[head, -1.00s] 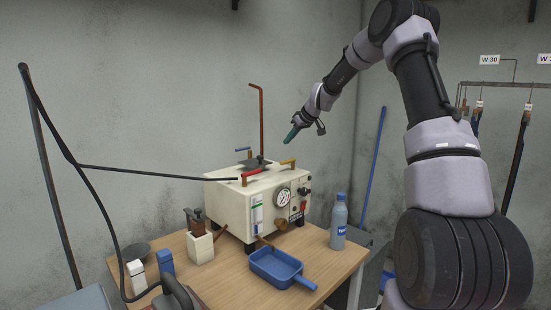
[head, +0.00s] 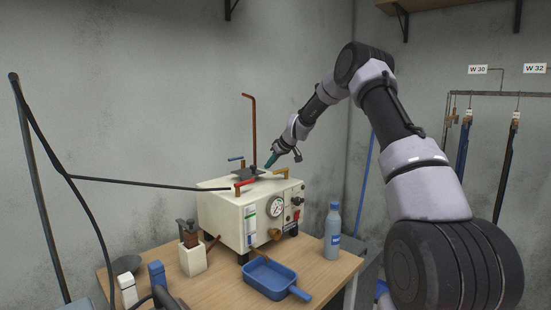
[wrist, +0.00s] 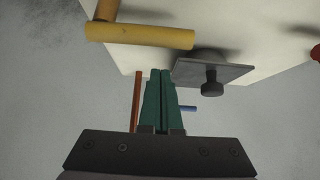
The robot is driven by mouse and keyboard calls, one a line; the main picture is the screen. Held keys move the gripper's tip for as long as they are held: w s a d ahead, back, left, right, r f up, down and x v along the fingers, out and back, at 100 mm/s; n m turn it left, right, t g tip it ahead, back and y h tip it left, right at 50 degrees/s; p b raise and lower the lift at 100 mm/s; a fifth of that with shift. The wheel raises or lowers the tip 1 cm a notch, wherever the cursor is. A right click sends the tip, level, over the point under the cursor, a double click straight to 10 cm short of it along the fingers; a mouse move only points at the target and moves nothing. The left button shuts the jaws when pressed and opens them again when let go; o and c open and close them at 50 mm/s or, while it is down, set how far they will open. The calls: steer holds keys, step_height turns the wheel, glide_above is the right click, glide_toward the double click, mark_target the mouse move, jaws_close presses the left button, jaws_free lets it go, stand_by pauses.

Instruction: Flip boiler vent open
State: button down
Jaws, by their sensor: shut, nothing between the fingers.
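The boiler (head: 225,216) is a white box on a wooden table, with a gauge (head: 277,207) on its front. On its top are a red lever (head: 246,183), a yellow lever (head: 274,174), a blue lever (head: 236,158) and a dark plate (head: 246,171). I cannot tell which part is the vent. The wrist view shows the yellow lever (wrist: 140,34) at upper left and the dark plate (wrist: 215,70) with a knob right of my fingertips. My gripper (head: 269,164) is shut and empty, with green fingers, close above the boiler's top; contact cannot be told.
A rust-coloured pipe (head: 253,130) rises behind the boiler near my gripper. A black hose (head: 150,184) runs leftward at the boiler's top. A blue tray (head: 270,279), a bottle (head: 333,232) and a white container (head: 192,258) stand on the table (head: 220,290).

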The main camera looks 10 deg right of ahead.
steer(key=shift+s+d, duration=0.95)
steer(key=shift+s, duration=0.25)
steer(key=shift+s+d+f, duration=0.2)
steer(key=shift+s+f, duration=0.05)
steer(key=shift+s, duration=0.2)
